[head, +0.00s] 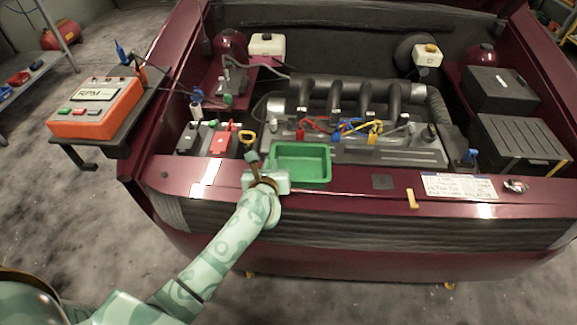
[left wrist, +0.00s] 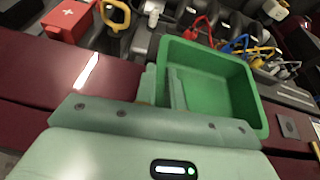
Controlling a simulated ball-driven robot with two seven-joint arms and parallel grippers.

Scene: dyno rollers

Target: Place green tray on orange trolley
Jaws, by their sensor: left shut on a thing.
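The green tray (head: 302,165) is an open, empty rectangular box at the front edge of the car's engine bay. My left gripper (head: 262,172) is at its left side, shut on the tray's wall. In the left wrist view the tray (left wrist: 222,80) lies just beyond the gripper (left wrist: 165,90), with one finger inside the wall and one outside. I cannot tell whether the tray rests on the engine bay edge or hangs just above it. No trolley that is clearly orange shows. My right gripper is not in view.
An orange RPM meter (head: 95,108) sits on a dark stand (head: 125,125) at the left. The engine (head: 350,115) with red, blue and yellow leads lies behind the tray. A red battery box (head: 222,143) is left of it. A yellow tag (head: 412,198) lies on the car's front panel (head: 340,198).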

